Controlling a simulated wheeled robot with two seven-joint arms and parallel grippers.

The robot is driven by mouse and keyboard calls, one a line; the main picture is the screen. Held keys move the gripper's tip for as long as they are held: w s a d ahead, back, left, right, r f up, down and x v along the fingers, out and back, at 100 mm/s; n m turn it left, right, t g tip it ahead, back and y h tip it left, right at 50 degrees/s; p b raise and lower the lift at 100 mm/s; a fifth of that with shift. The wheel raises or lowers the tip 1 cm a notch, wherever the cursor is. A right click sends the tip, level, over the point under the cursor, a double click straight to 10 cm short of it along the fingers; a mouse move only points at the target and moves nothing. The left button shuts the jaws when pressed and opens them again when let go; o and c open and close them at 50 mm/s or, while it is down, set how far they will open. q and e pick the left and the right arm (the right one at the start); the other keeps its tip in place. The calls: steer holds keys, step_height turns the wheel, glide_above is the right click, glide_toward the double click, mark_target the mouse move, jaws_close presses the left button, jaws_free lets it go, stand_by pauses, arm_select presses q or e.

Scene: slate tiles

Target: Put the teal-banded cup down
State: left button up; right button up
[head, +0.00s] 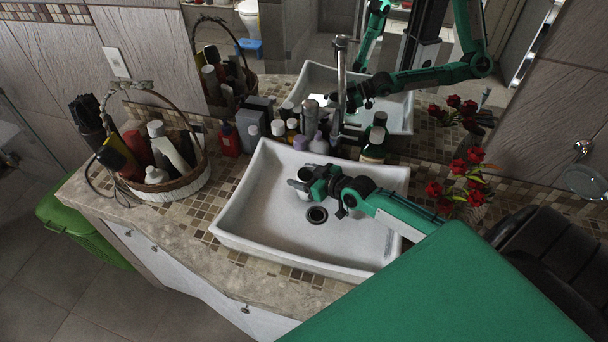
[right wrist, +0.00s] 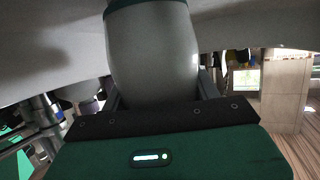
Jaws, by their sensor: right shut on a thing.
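The teal-banded cup (right wrist: 152,55) fills the middle of the right wrist view as a pale grey rounded body, with its teal band at the top edge. My right gripper (right wrist: 155,90) is shut on it, a finger on each side. In the head view the right gripper (head: 303,184) is over the white sink basin (head: 262,205), left of the drain. Only a small pale part of the cup (head: 305,172) shows there, mostly hidden by the gripper. I cannot tell whether the cup touches the basin. My left gripper is not in view.
A wicker basket (head: 187,187) with bottles stands left on the counter. Red flowers (head: 467,168) stand right. The mirror behind reflects my arm. The basin's front is clear.

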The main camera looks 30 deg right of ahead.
steer(key=o, duration=1.1)
steer(key=shift+r, duration=0.15)
steer(key=shift+s+d, duration=0.1)
steer(key=shift+s, duration=0.25)
steer(key=shift+b+v, duration=1.2)
steer(key=shift+v, duration=4.45)
steer(key=shift+r, duration=0.1)
